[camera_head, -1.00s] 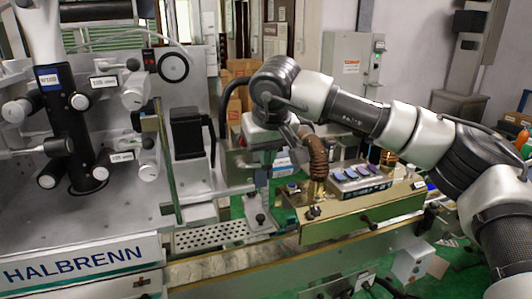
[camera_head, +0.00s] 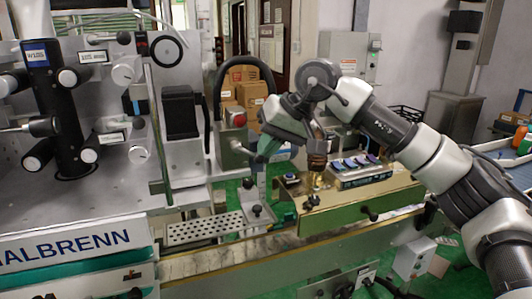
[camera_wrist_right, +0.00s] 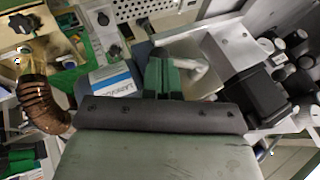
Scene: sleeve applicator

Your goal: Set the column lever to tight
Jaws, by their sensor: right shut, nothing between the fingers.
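I cannot tell for certain which part is the column lever. A small upright metal bracket (camera_head: 256,192) with black knobs stands on the machine bed, below my right gripper in the head view. My right gripper (camera_head: 264,150) is tilted down to the left, in front of a grey box (camera_head: 232,147) with a red button. Its green fingers (camera_wrist_right: 165,78) are shut and empty. In the right wrist view a pale, bent part (camera_wrist_right: 196,65) shows just beside the fingertips; whether they touch is unclear. My left gripper is not in view.
A brown corrugated hose (camera_wrist_right: 40,102) hangs beside my right gripper. Black and white rollers fill the panel at left. A perforated tray (camera_head: 205,229) lies empty. Cardboard boxes (camera_head: 245,90) stand behind.

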